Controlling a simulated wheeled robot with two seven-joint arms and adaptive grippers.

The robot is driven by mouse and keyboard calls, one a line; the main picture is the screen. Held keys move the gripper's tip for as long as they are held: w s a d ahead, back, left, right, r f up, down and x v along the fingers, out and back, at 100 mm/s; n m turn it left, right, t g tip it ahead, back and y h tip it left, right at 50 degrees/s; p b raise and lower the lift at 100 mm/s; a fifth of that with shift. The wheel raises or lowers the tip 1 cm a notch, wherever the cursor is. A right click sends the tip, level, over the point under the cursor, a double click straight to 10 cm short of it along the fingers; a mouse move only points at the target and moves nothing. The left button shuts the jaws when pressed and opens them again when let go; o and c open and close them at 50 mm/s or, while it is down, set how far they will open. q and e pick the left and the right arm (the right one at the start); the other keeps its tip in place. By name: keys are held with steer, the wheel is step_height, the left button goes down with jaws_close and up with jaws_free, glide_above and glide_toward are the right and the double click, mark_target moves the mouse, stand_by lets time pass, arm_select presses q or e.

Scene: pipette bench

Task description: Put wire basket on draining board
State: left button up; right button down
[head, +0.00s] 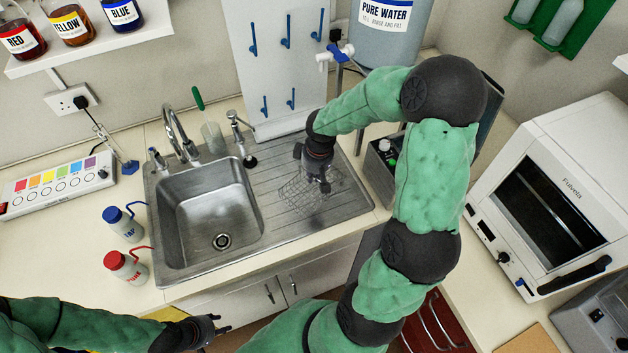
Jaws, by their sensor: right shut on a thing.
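The wire basket (300,196), a thin dark mesh, is over the ridged draining board (352,205) to the right of the sink bowl. It looks to be on or just above the board; I cannot tell whether it touches. My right gripper (325,186) reaches down from above and is shut on the basket near its upper right side, hiding part of it. My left gripper (224,325) is low in the view, in front of the cupboards, with its fingers apart and nothing between them.
The steel sink bowl (212,212) lies left of the board, with a tap (178,130) behind it. A beaker with a green brush (212,135) and a pegboard (275,70) stand behind. Two wash bottles (124,225) are at left. A dark box (381,165) stands to the right.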

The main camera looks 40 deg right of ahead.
mark_target(313, 188)
step_height(313, 188, down, 3)
steer(key=shift+w+d+f+b, duration=0.1)
steer(key=shift+f+b, duration=0.1)
steer(key=shift+b, duration=0.1)
steer(key=c, duration=1.8)
jaws_free()
steer(key=shift+f, duration=0.15)
steer(key=o, duration=0.5)
steer(key=shift+c, duration=0.2)
